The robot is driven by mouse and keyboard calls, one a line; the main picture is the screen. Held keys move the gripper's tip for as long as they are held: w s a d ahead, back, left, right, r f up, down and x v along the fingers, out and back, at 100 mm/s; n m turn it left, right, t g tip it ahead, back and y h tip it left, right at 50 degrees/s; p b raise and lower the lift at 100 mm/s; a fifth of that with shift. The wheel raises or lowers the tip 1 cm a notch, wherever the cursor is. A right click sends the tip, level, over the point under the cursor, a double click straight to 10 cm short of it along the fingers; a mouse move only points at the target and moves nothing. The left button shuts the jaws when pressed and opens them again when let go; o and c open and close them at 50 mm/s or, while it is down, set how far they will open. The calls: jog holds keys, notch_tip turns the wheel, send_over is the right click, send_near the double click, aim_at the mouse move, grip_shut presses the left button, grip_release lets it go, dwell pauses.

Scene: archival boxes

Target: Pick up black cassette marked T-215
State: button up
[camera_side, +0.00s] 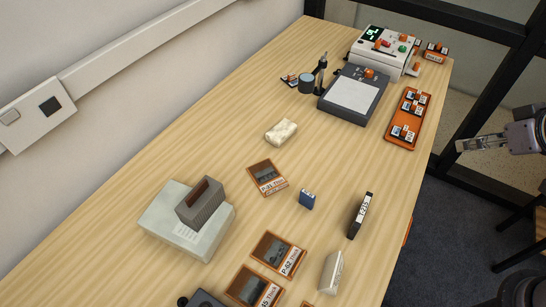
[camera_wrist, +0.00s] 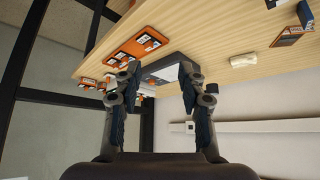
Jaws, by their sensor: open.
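The black cassette (camera_side: 352,227) with a white T-215 label stands on the right part of the wooden table in the side view. I cannot make it out for sure in the wrist view. My gripper (camera_side: 462,146) is off the table's right edge in the side view, well apart from the cassette. In the wrist view my gripper (camera_wrist: 159,76) has its two fingers spread, with nothing held between them.
A blue block (camera_side: 307,199), brown-framed slides (camera_side: 267,178), a white wedge-shaped piece (camera_side: 332,272) and a grey device (camera_side: 171,226) lie around the cassette. An orange tray (camera_side: 398,142) and dark flat device (camera_side: 340,109) are farther back. The table between cassette and tray is clear.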

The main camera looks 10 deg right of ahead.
jog(key=m+g+h, duration=0.1)
jog(key=m+g, duration=0.5)
jog(key=m, duration=0.3)
send_near(364, 209)
jog(key=shift+s+a+f, duration=0.2)
jog(key=shift+a, duration=0.35)
jog(key=f, duration=0.3)
jog(key=shift+w+d+f, duration=0.2)
jog(key=shift+w+f, duration=0.05)
jog(key=shift+f, duration=0.15)
jog(key=shift+w+d+f, duration=0.15)
jog(key=shift+d+f, duration=0.05)
jog(key=shift+f, duration=0.55)
jog(key=shift+w+d+f, duration=0.15)
jog(key=shift+d+f, duration=0.05)
jog(key=shift+f, duration=0.55)
jog(key=shift+w+d+f, duration=0.1)
jog(key=shift+d+f, duration=0.15)
jog(key=shift+f, duration=0.5)
jog(key=shift+d+f, duration=0.1)
jog(key=shift+f, duration=0.6)
jog(key=shift+f, duration=0.25)
